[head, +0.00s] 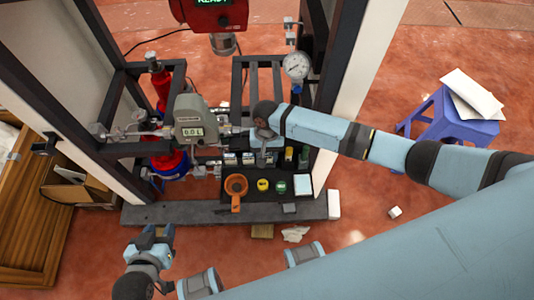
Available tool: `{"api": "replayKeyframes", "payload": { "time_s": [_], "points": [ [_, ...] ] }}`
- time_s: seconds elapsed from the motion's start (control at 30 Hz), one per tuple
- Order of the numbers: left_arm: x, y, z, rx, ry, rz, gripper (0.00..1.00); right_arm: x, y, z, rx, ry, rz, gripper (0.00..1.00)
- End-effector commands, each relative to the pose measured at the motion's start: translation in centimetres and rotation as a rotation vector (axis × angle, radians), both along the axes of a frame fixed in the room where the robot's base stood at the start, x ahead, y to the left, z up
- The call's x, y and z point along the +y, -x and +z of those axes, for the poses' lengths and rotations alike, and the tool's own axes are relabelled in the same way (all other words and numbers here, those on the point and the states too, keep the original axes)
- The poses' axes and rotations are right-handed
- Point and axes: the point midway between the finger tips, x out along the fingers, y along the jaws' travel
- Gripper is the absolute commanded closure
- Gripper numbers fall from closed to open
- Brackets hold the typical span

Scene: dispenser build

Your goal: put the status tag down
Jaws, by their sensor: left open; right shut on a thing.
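My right gripper (265,137) is over the bench at the middle of the dispenser frame, pointing down beside the grey meter. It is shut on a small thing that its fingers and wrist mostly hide. I take this for the status tag, but its face cannot be made out. My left gripper (152,236) is open and empty at the lower left, in front of the bench and apart from it.
The grey meter (192,120) reads 0.0 L. A pressure gauge (297,66) stands right of the gripper. A purple stool (445,122) stands at right.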

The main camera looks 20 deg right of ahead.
Motion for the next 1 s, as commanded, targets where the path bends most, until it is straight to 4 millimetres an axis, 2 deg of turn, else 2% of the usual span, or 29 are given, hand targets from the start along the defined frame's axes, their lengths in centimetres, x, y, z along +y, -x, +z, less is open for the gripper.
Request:
{"api": "replayKeyframes", "payload": {
  "time_s": [0.2,0.23,0.27,0.6,0.77,1.0],
  "points": [
    [-0.2,0.0,0.4,-0.002,0.006,0.004,0.57,0.0,0.0,-0.2,0.001,0.000,-0.001,0.81],
    [-0.2,0.0,0.3,-0.002,0.007,0.004,0.57,0.0,0.0,-0.2,0.001,0.000,-0.001,0.58],
    [-0.2,0.0,0.3,-0.001,0.006,0.004,0.57,0.0,0.0,-0.2,0.000,0.000,-0.001,0.51],
    [-0.2,0.2,-0.5,0.011,0.004,0.004,0.57,0.0,0.0,0.1,-0.001,0.000,0.000,0.50],
    [-0.1,0.2,0.1,0.010,0.003,0.003,0.57,-0.1,-0.5,2.3,-0.002,-0.001,0.000,0.50],
    [0.2,0.3,0.7,0.018,0.002,0.005,0.57,-0.4,-1.5,7.5,-0.002,-0.001,-0.001,0.50]
  ]
}}
